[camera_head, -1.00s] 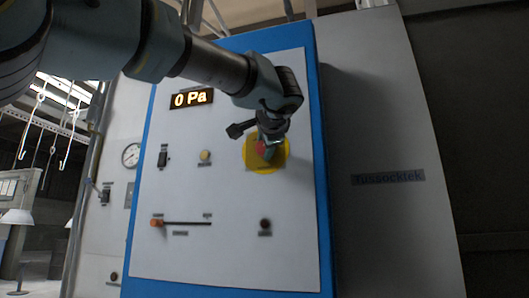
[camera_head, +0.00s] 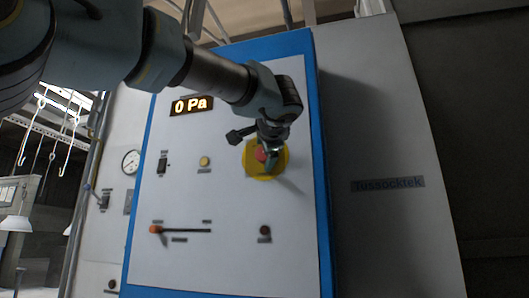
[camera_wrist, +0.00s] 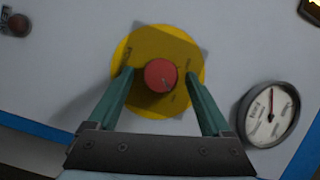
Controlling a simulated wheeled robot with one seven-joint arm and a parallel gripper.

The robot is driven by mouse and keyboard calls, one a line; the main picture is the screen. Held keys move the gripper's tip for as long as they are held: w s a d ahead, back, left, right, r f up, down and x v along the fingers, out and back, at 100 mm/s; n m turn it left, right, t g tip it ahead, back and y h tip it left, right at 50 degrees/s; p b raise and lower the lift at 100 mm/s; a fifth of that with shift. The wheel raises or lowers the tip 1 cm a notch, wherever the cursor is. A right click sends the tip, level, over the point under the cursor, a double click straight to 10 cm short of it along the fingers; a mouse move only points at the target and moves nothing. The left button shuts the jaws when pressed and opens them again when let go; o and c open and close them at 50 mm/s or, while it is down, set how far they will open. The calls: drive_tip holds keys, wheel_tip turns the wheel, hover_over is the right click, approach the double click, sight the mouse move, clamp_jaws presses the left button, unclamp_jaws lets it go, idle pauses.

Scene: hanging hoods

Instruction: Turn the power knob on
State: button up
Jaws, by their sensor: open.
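A round red knob (camera_head: 261,154) sits on a yellow disc (camera_head: 280,163) on the white panel. It also shows in the wrist view as the red knob (camera_wrist: 160,75) in the middle of the yellow disc (camera_wrist: 190,55). Small print rings the disc but is too blurred to read. My gripper (camera_head: 269,157) is at the disc, partly covering the knob in the head view. In the wrist view my gripper (camera_wrist: 159,76) is open, with one green finger on each side of the knob. Gaps show between the knob and both fingers.
The panel has a "0 Pa" display (camera_head: 191,105), a black switch (camera_head: 162,165), a yellow button (camera_head: 204,161), a slider (camera_head: 156,229) and a dark red button (camera_head: 264,231). A gauge (camera_wrist: 270,114) is close to my right finger in the wrist view.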

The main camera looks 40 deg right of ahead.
drive_tip(key=shift+s+a, duration=0.1)
drive_tip(key=b+v, duration=0.2)
drive_tip(key=v, duration=0.8)
drive_tip(key=shift+s+a, duration=0.2)
drive_tip(key=shift+s, duration=0.05)
